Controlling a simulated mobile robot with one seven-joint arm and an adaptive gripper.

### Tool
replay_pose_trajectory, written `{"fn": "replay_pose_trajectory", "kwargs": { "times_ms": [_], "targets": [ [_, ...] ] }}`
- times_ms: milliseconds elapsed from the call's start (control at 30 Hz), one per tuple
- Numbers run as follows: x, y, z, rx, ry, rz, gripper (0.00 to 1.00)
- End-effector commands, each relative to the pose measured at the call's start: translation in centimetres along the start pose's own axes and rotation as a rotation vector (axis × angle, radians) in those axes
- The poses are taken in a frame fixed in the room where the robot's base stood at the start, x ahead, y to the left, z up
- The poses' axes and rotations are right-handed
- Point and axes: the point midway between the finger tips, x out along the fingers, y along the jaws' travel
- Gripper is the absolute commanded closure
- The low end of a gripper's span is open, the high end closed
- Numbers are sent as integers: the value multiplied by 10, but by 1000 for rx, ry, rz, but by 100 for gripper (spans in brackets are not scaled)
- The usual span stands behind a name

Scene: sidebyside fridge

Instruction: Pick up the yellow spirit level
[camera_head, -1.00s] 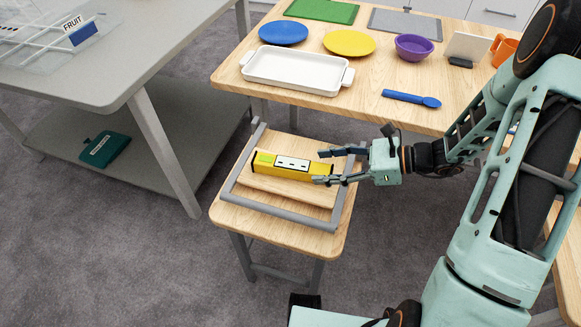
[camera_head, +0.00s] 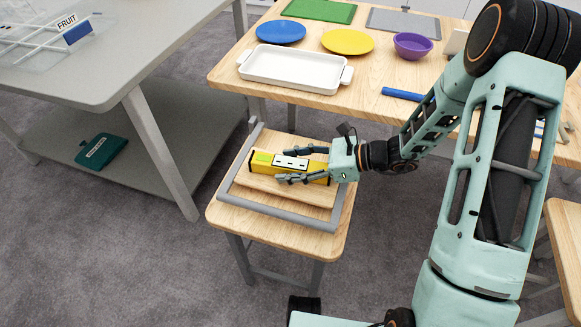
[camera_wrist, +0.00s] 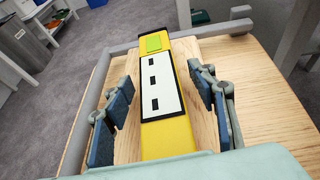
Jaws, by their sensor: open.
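The yellow spirit level (camera_head: 262,164) lies on a wooden block inside a grey frame on a small wooden stool. It has a white panel with dark slots and a green patch at its far end. My gripper (camera_head: 283,164) is open, with one finger on each side of the level's near part. In the wrist view the level (camera_wrist: 165,138) runs lengthwise between the two open fingers of my gripper (camera_wrist: 163,107). Gaps show between each finger and the level's sides, so I see no grip on it.
The grey frame (camera_head: 270,213) surrounds the wooden block (camera_head: 292,191) on the stool top (camera_head: 222,214). Behind it, a wooden table holds a white tray (camera_head: 290,82), a blue plate (camera_head: 281,32), a yellow plate (camera_head: 348,42) and a purple bowl (camera_head: 412,46). A grey workbench (camera_head: 120,85) stands left.

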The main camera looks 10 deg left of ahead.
Motion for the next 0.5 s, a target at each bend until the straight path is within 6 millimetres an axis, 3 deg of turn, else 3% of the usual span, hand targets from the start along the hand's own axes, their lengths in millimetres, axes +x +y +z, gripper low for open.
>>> {"fn": "replay_pose_trajectory", "kwargs": {
  "times_ms": [67,433,500],
  "targets": [
    [0,0,0,0,0,0,54],
    [-1,0,0,0,0,0,95],
    [-1,0,0,-1,-1,0,97]
  ]
}}
